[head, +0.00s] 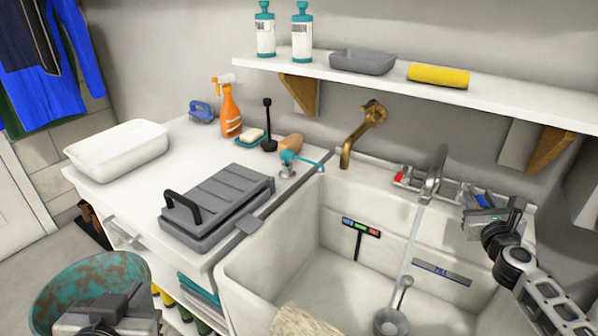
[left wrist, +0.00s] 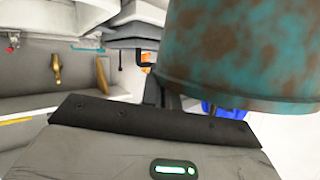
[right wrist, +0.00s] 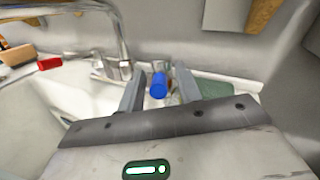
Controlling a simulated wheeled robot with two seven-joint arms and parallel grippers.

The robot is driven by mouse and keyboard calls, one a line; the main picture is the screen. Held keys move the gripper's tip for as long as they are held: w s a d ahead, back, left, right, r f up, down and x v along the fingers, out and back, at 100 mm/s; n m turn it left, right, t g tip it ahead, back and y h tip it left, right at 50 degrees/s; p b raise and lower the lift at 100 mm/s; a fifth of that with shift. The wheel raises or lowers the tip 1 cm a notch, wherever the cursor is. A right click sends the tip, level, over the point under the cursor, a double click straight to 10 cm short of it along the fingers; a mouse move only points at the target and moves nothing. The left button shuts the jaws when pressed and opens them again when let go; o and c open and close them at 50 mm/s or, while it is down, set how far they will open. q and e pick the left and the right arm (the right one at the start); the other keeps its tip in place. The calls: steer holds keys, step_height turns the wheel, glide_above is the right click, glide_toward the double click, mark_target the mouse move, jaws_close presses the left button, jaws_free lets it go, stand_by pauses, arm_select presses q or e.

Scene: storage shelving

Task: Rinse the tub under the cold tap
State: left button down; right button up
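A round teal, rust-stained tub (head: 88,284) stands at the lower left in the head view; it fills the upper right of the left wrist view (left wrist: 245,45). My left gripper (head: 103,302) is at its near side; whether its fingers grip the rim is unclear. A white rectangular tub (head: 118,160) sits on the counter. The tap (head: 432,182) at the sink's back runs a thin stream of water (head: 409,240) into the sink. My right gripper (right wrist: 158,85) is open, its fingers on either side of the blue tap handle (right wrist: 158,86); contact is unclear.
The big sink (head: 255,285) holds a ladle (head: 392,315) and a cloth-like tan item (head: 298,320). A grey lidded case (head: 215,205), spray bottle (head: 229,110) and soap (head: 251,136) stand on the counter. A brass spout (head: 362,130) and a shelf (head: 420,88) project from the wall.

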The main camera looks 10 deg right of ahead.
steer(key=shift+w, duration=0.1)
jaws_close()
arm_select(q)
steer(key=shift+r+p, duration=0.7)
steer(key=shift+r, duration=0.05)
arm_select(e)
steer(key=shift+w+a+r+m+h, duration=0.1)
steer(key=shift+a+r+m+h, duration=0.15)
steer(key=shift+m+h, duration=0.2)
arm_select(q)
steer(key=shift+r, duration=0.2)
steer(key=shift+f, duration=0.1)
arm_select(e)
steer(key=shift+a+f+g+h, duration=0.1)
steer(key=shift+f+g+h, duration=0.2)
steer(key=shift+h, duration=0.15)
jaws_free()
